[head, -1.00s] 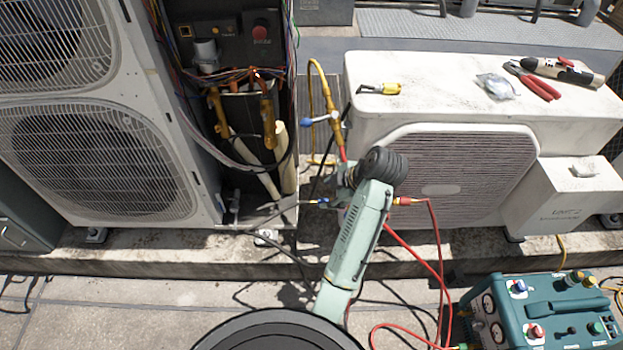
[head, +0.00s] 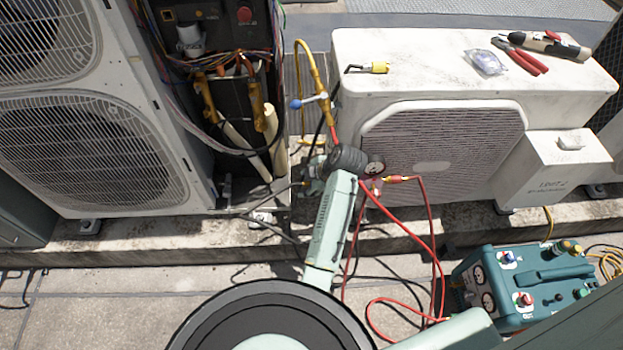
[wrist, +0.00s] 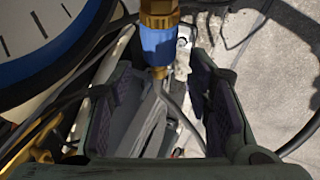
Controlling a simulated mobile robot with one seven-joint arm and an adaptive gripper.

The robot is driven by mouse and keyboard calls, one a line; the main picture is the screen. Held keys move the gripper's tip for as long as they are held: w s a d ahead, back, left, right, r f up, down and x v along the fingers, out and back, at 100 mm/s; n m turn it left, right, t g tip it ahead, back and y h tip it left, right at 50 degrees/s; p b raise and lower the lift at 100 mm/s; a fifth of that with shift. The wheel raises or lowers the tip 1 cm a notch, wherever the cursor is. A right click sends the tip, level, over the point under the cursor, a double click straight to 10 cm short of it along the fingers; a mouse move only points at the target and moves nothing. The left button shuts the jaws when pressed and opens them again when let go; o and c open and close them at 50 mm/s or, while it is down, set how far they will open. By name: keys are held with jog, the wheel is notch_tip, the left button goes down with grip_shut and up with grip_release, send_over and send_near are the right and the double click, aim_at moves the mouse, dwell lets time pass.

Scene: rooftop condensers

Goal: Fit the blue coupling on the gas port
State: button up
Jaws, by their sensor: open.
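The blue coupling (wrist: 157,44) shows in the wrist view as a blue sleeve between brass ends, at the top middle. My gripper (wrist: 160,95) is open; its two dark ribbed pads stand apart to the left and right. In the head view my gripper (head: 312,180) is beside the gauge, between the two condensers, and I cannot make out the coupling there. I cannot pick out the gas port for certain in either view.
A blue-rimmed gauge (wrist: 40,40) is close by the left finger. A yellow hose with a blue-handled valve (head: 310,100) rises behind my gripper. Red hoses run from a red coupling (head: 400,180) down towards the teal machine (head: 530,285). The white condenser (head: 440,80) stands right.

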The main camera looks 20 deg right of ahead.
jog(key=shift+c, duration=0.5)
jog(key=c, duration=0.9)
jog(key=shift+o, duration=1.3)
jog(key=shift+w, duration=0.1)
jog(key=shift+r, duration=0.1)
grip_shut()
jog(key=shift+w, duration=0.1)
